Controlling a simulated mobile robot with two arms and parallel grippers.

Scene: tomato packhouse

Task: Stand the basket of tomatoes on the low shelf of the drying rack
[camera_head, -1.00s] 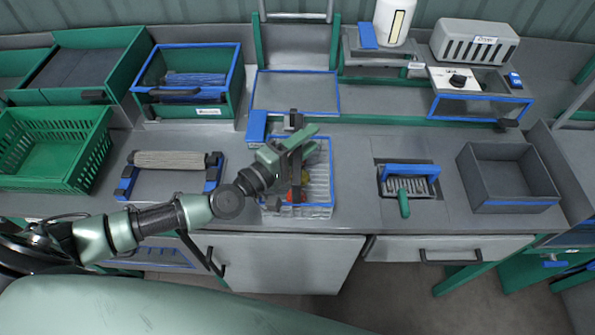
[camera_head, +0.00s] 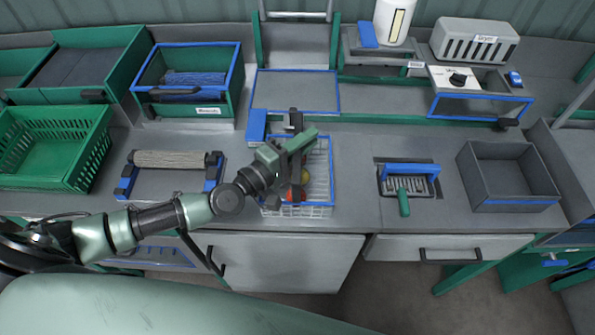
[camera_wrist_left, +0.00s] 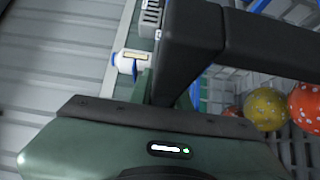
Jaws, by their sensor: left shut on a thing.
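The wire basket (camera_head: 319,205) has a blue rim and stands on the grey bench at the middle of the head view. Red and yellow tomatoes (camera_head: 304,176) lie in it; speckled ones also show in the left wrist view (camera_wrist_left: 265,108). My left gripper (camera_head: 296,150) is over the basket's left part, shut on the basket; its body hides the exact grip point. A green-posted frame with a low, grey, blue-edged shelf (camera_head: 297,92) stands behind the basket and looks like the drying rack. The shelf looks empty. My right gripper is not seen.
A blue block (camera_head: 256,126) stands close behind the basket's left corner. A blue-ended roller holder (camera_head: 170,160) is at left. A blue-handled tool (camera_head: 410,172) and an open grey bin (camera_head: 510,178) are at right. Bare bench (camera_head: 355,205) lies right of the basket.

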